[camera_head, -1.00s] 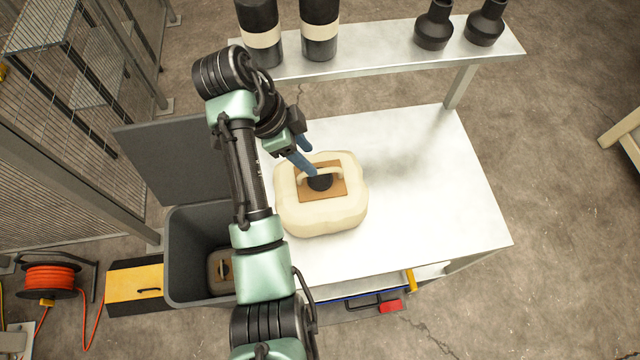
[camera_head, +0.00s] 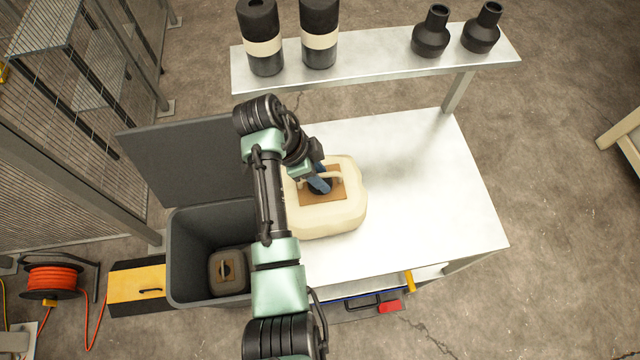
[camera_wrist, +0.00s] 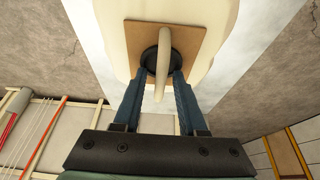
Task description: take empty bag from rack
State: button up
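A plump cream bag (camera_head: 335,217) lies on the white table, with a brown square patch (camera_head: 335,192) and a cream loop handle over a dark round opening on top. My gripper (camera_head: 322,187) is over the patch at the handle. In the wrist view, my gripper (camera_wrist: 160,78) has its two blue fingers spread, one on each side of the handle (camera_wrist: 163,60), with gaps between. The fingertips are at the dark opening (camera_wrist: 149,62). Part of the bag's left side is hidden by my arm. I cannot make out an empty bag on a rack.
A raised shelf (camera_head: 400,66) at the table's back holds dark bottles and cylinders. An open grey bin (camera_head: 190,225) at left holds a brownish bag with a handle (camera_head: 225,271). The right half of the white table (camera_head: 430,190) is clear. An orange cable reel (camera_head: 50,278) stands at far left.

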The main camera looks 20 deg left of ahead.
grip_shut()
dwell(1.2)
